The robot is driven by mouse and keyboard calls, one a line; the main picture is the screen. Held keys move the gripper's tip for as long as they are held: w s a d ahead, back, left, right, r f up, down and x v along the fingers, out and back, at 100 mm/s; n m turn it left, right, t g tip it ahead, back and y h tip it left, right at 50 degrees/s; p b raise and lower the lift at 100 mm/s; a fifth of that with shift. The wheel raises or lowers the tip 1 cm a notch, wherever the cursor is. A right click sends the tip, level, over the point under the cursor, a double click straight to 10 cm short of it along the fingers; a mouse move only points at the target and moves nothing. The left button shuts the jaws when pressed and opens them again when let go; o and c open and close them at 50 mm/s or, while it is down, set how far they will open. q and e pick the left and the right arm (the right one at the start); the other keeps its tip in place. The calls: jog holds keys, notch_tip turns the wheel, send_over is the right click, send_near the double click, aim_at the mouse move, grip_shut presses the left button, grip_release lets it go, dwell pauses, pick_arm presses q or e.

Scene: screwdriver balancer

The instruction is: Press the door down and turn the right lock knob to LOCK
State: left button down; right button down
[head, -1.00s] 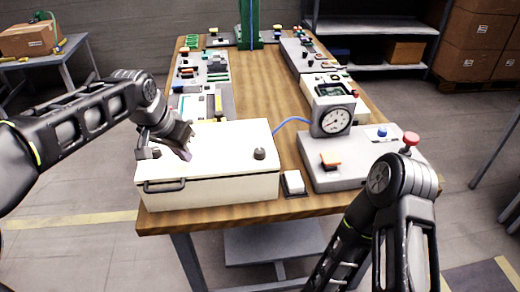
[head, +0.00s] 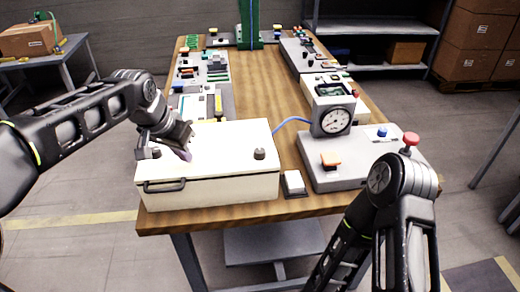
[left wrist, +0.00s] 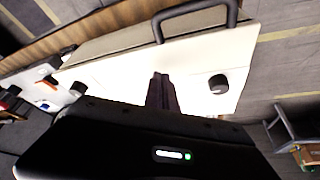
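A white box with a flat white door (head: 222,140) on top stands at the near left of the table. A dark handle (head: 164,185) is on its front. The right lock knob (head: 259,153) is a dark round knob near the door's right front; it shows at the left in the left wrist view (left wrist: 77,88). The left knob (head: 155,152) shows at the right there (left wrist: 218,84). My left gripper (head: 186,155) points down at the door between the knobs, nearer the left one. Its fingers (left wrist: 161,92) look closed together and empty. Whether they touch the door is unclear. My right gripper is out of view.
A grey unit with a gauge (head: 336,121), an orange switch (head: 330,159) and a red button (head: 411,138) stands right of the box. A small white switch (head: 294,182) lies between them. My right arm crosses the lower right. The table's middle (head: 262,85) is clear.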

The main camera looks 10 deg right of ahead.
pick_arm(q)
jog(key=shift+f, duration=0.2)
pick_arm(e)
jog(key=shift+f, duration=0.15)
pick_arm(q)
jog(key=shift+f+b, duration=0.7)
jog(key=shift+f, duration=0.05)
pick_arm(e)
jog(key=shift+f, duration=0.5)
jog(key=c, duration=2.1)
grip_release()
